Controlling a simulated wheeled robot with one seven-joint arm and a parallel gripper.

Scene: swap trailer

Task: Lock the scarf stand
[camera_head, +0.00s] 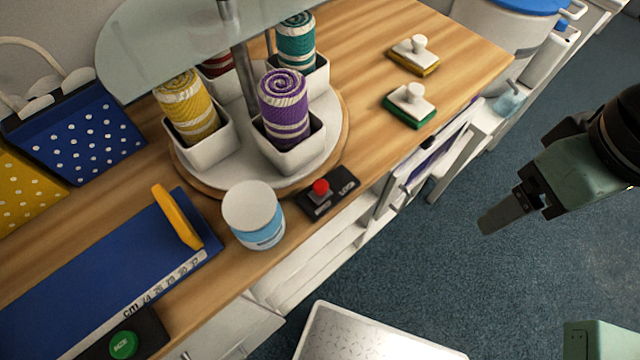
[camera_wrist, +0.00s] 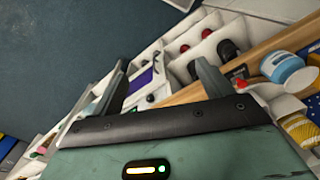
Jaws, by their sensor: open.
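The scarf stand (camera_head: 322,155) is a round white turntable on a wooden base, with a central metal post. It bears white cups holding a yellow rolled scarf (camera_head: 187,105), a purple one (camera_head: 284,108), a teal one (camera_head: 296,42) and a partly hidden red one (camera_head: 217,64). A small black box (camera_head: 341,193) with a red button (camera_head: 321,187) and a pale label sits at the stand's front edge. The button also shows in the wrist view (camera_wrist: 241,84). My gripper (camera_head: 505,208) is open and empty, over the floor right of the counter, well apart from the box.
A white-lidded jar (camera_head: 254,216) stands left of the black box. A blue measuring board (camera_head: 110,270) with a yellow handle lies further left. Two handled blocks, yellow (camera_head: 414,54) and green (camera_head: 409,105), sit at the right. A glass shelf (camera_head: 160,45) overhangs the stand.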

